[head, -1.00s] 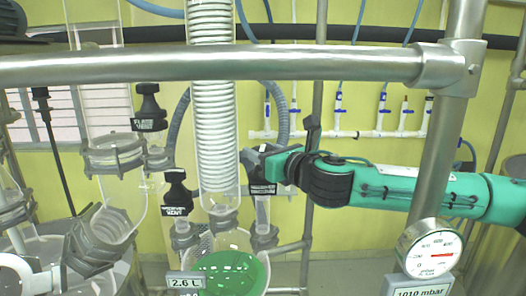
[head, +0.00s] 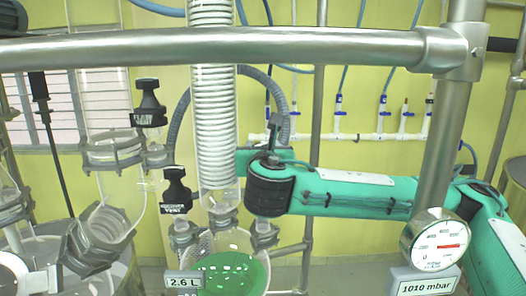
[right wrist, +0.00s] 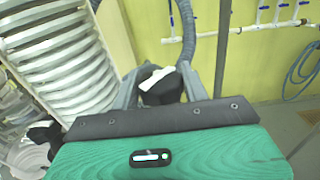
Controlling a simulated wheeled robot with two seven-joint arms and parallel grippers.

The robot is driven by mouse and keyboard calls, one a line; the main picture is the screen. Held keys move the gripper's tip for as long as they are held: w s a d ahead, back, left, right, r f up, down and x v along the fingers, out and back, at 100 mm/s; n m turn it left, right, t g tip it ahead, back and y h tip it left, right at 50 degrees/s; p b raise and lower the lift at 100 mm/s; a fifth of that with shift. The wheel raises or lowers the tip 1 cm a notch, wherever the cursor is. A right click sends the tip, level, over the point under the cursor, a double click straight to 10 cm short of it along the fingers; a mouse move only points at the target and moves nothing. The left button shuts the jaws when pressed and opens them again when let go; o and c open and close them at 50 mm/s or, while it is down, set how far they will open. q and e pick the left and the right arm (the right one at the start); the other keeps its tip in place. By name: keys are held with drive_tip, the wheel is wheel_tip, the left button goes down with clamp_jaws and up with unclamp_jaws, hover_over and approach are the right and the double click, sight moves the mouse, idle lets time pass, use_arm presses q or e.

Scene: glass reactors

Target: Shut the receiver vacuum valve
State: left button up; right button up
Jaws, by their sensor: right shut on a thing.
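My right gripper (head: 264,160) is at the right of the coiled glass condenser in the head view, where my own wrist hides most of the valve. In the right wrist view, a black valve knob (right wrist: 160,80) with a white label sits between the two grey fingers of my right gripper (right wrist: 162,92), which are shut on it. The label's writing cannot be read there. The glass neck (head: 264,232) below the valve shows under my wrist. The round receiver flask (head: 232,274) holds green liquid. My left gripper is not in view.
The receiver vent knob (head: 175,192) and another black vent knob (head: 149,105) stand left of the condenser (head: 213,120). A steel rail (head: 200,47) crosses in front. A pressure gauge (head: 437,240) and a 1010 mbar display (head: 428,285) stand at the right.

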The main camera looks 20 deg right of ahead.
idle(0.4)
drive_tip(key=o, duration=1)
drive_tip(key=shift+w, duration=0.1)
drive_tip(key=shift+s+a+f+b, duration=0.1)
drive_tip(key=shift+s+b, duration=0.25)
drive_tip(key=shift+s, duration=0.05)
drive_tip(key=b+v, duration=0.5)
drive_tip(key=v, duration=0.6)
drive_tip(key=shift+a, duration=0.15)
drive_tip(key=shift+c, duration=0.8)
